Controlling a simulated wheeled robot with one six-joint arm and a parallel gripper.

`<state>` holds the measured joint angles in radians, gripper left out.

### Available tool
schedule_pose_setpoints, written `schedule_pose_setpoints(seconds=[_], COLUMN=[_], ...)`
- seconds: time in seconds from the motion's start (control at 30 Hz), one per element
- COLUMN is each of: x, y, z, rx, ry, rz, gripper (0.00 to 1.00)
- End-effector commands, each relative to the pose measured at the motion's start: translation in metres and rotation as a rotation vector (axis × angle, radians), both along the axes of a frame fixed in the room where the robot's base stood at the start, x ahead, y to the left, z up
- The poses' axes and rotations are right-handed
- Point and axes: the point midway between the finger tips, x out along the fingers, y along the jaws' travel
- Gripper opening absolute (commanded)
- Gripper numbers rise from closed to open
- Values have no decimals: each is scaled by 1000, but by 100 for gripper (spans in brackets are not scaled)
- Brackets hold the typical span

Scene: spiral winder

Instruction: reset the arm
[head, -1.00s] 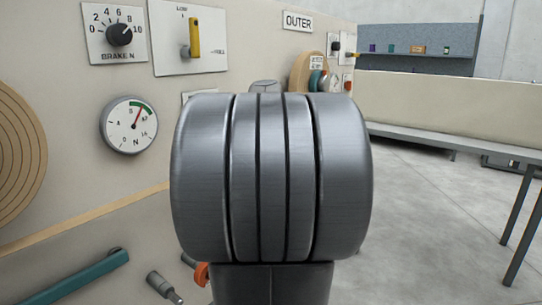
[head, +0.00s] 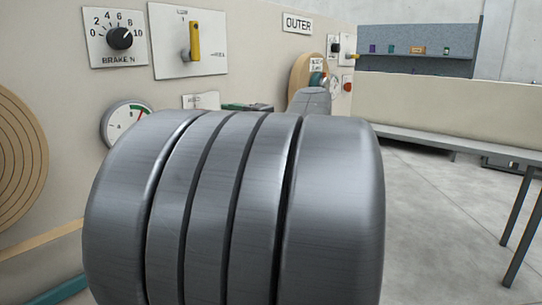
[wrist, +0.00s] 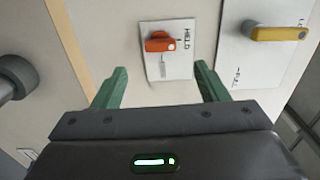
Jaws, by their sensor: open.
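My gripper (wrist: 160,72) is open and empty in the wrist view, its two green fingers spread apart. A short orange lever (wrist: 160,43) on a white plate (wrist: 172,70) marked HELD shows beyond the fingertips, within the gap between them. It looks apart from both fingers. A yellow handle (wrist: 279,34) on a larger white plate is to the right. In the head view this yellow handle (head: 195,40) stands upright. My grey arm link fills the lower middle of the head view. A small green part of my gripper (head: 247,106) shows above it, and the orange lever is hidden.
The cream machine panel carries a brake knob (head: 120,38), a dial gauge (head: 122,120) partly covered by my arm, and an OUTER sign (head: 298,22). A wooden disc (head: 18,150) is at the left edge. Open floor (head: 440,220) lies to the right, beside a grey bench (head: 450,143).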

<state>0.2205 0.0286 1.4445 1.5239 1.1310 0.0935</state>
Motion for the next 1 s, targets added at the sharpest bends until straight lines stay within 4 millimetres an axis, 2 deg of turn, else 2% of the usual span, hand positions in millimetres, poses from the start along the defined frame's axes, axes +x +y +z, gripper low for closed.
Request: schedule_pose_setpoints(seconds=[0.3, 0.57, 1.0], x=[-25, -5, 39], y=[-32, -4, 51], z=[1, -1, -1], rx=[-1, 0, 0], ry=[0, 0, 0], rz=[-3, 5, 5], gripper=[67, 67, 67])
